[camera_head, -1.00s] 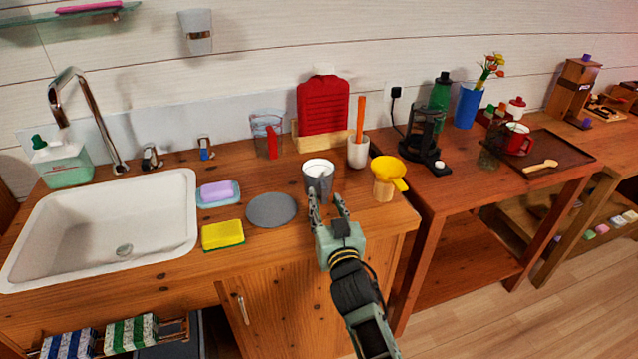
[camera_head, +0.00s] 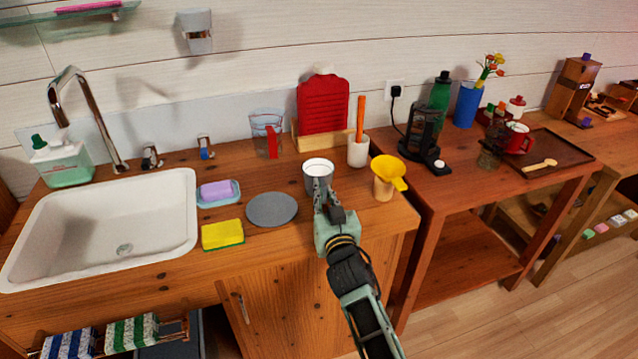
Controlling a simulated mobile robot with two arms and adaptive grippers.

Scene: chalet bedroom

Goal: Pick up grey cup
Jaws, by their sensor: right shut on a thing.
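The grey cup (camera_head: 318,170) stands upright on the wooden counter, with a pale white interior. It is between the grey round disc and the yellow funnel. My right gripper (camera_head: 325,193) is at the cup's near side, its fingers shut on the cup. The fingers and the gripper body hide the lower front of the cup. I cannot see clearly whether the cup's base touches the counter. My left gripper is not in view.
A grey disc (camera_head: 272,209) lies left of the cup. A yellow funnel on a wooden holder (camera_head: 384,190) stands close on the right. A white holder (camera_head: 358,152) with an orange-handled tool is behind. A sink (camera_head: 110,225) is at the left.

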